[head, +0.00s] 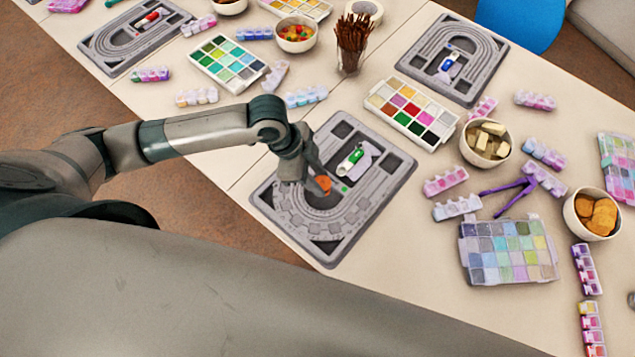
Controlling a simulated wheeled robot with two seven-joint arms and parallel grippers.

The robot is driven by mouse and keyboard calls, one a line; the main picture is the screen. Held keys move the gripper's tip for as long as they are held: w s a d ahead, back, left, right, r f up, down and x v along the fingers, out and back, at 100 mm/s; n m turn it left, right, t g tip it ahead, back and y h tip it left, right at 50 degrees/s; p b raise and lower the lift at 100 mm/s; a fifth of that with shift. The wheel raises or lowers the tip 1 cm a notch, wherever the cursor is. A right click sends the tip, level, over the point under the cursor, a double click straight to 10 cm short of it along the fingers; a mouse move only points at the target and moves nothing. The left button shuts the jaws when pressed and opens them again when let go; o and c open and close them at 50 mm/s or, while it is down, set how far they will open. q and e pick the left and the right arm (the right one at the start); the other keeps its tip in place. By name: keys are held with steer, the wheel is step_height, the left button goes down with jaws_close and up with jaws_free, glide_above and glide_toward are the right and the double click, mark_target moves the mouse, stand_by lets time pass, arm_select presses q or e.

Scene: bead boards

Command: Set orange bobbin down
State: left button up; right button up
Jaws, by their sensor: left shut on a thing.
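The orange bobbin (323,184) is at the fingertips of my left gripper (312,178), over the middle of the near grey bead board (385,195). The gripper is shut on it. I cannot tell whether the bobbin touches the board. A green bobbin (355,156) lies in a pale recess of the same board, just up and right of the gripper. The gripper and wrist hide part of the board's left side. My right gripper is not in view.
A paint palette (449,129) and a bowl of pale blocks (463,147) stand right of the board. Purple pliers (513,196) and a bead box (472,262) lie further right. A cup of brown sticks (349,62) stands behind. Bare table lies just right of the board.

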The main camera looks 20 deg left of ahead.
arm_select(q)
steer(key=shift+f, duration=0.1)
step_height(320, 180, down, 2)
steer(key=shift+f+p, duration=0.25)
steer(key=shift+p, duration=0.3)
steer(key=shift+f, duration=0.7)
steer(key=o, duration=1)
steer(key=shift+f, duration=0.1)
steer(key=b+v, duration=0.2)
steer(key=v, duration=1)
